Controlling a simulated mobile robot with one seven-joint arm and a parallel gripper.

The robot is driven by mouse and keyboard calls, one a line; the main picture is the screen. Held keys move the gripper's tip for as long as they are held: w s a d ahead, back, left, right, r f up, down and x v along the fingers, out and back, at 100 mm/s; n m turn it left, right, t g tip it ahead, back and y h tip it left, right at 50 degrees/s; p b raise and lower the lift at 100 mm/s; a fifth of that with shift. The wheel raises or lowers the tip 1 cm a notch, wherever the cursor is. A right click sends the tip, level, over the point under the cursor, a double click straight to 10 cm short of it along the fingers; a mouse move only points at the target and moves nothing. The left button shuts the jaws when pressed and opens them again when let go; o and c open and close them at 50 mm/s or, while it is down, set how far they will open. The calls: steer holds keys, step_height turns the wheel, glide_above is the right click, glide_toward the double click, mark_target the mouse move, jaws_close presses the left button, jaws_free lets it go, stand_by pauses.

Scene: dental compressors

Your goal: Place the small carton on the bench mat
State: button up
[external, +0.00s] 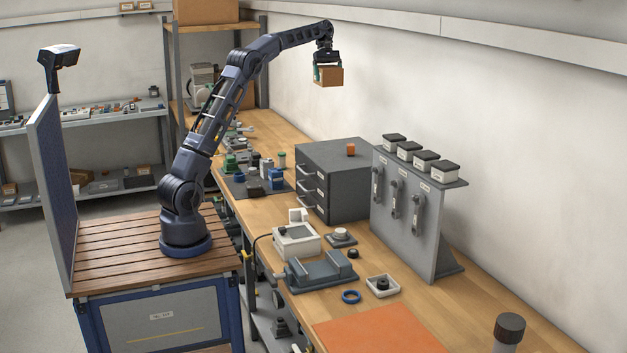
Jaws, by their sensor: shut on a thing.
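The small carton (328,77) is a brown box held high in the air, above the far part of the bench and near the back wall. My gripper (327,70) points down and is shut on it, with its fingers at the carton's upper sides. An orange mat (377,331) lies flat on the bench at the front, and its visible part is bare. A dark grey mat (237,187) lies farther back on the bench with several bottles and small items on it. I cannot tell which of the two is the bench mat.
A grey drawer cabinet (333,176) with an orange item on top stands mid-bench. Beside it rises a grey panel (405,216) with tools and lidded jars. A grey vise-like fixture (321,271), blue ring (351,297), white tray (382,286) and dark-capped cylinder (508,331) lie around the orange mat.

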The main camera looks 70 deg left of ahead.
steer(key=w+d+m+g+y, duration=0.1)
steer(key=w+d+m, duration=0.3)
steer(key=d, duration=2)
steer(key=w+d+m+g, duration=0.2)
steer(key=w+d+m, duration=0.15)
steer(key=d, duration=2.05)
steer(key=s+d+m+y, duration=0.15)
steer(key=s+d, duration=0.25)
steer(key=d, duration=1)
steer(key=s+d+m, duration=0.2)
steer(key=s+d, duration=0.2)
steer(key=d, duration=0.9)
steer(key=s+d+m+g+y, duration=0.15)
steer(key=s+d+m, duration=0.55)
steer(key=s+d, duration=2.55)
steer(key=f, duration=4.6)
steer(key=shift+w+d, duration=0.15)
steer(key=shift+d, duration=0.2)
steer(key=shift+f, duration=0.2)
